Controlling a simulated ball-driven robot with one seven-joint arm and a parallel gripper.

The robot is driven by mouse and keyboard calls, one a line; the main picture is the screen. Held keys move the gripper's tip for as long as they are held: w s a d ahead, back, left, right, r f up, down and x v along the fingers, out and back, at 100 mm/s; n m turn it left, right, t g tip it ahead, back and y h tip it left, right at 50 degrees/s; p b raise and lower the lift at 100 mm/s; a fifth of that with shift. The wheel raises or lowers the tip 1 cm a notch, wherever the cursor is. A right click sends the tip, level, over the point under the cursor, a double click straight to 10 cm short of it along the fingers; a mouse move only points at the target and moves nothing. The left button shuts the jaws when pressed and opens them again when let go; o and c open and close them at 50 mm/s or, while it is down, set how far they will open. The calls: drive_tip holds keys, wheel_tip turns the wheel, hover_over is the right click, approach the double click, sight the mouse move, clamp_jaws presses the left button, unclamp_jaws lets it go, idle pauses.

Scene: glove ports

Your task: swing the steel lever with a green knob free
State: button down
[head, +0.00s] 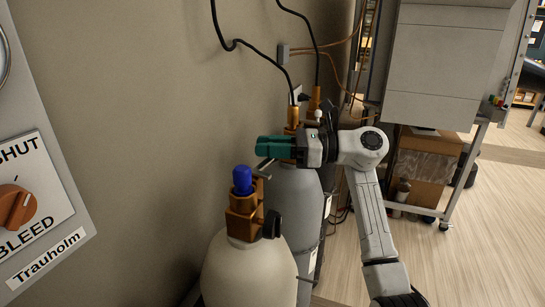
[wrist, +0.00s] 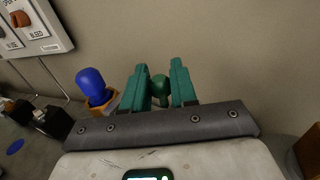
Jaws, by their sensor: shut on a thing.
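My gripper (head: 264,148) has teal fingers and is at the bottle valves near the wall, in the middle of the head view. In the wrist view my gripper (wrist: 159,70) has the green knob (wrist: 160,88) between its two fingers, shut on it. In the head view the knob is hidden by the fingers. A short steel rod, apparently the lever (head: 264,165), shows just below the fingers. How the lever joins the valve behind is hidden.
A blue knob (head: 242,180) tops the brass valve (head: 243,212) of the cream bottle (head: 250,275), close in front. A grey bottle (head: 297,195) stands below my gripper. A panel with an orange dial (head: 16,207) hangs at left. Open floor (head: 480,240) lies at right.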

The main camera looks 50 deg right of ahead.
drive_tip(key=c, duration=1)
unclamp_jaws()
drive_tip(key=b+v, duration=0.2)
drive_tip(key=v, duration=0.8)
drive_tip(key=shift+s+d, duration=0.25)
drive_tip(key=shift+s, duration=0.05)
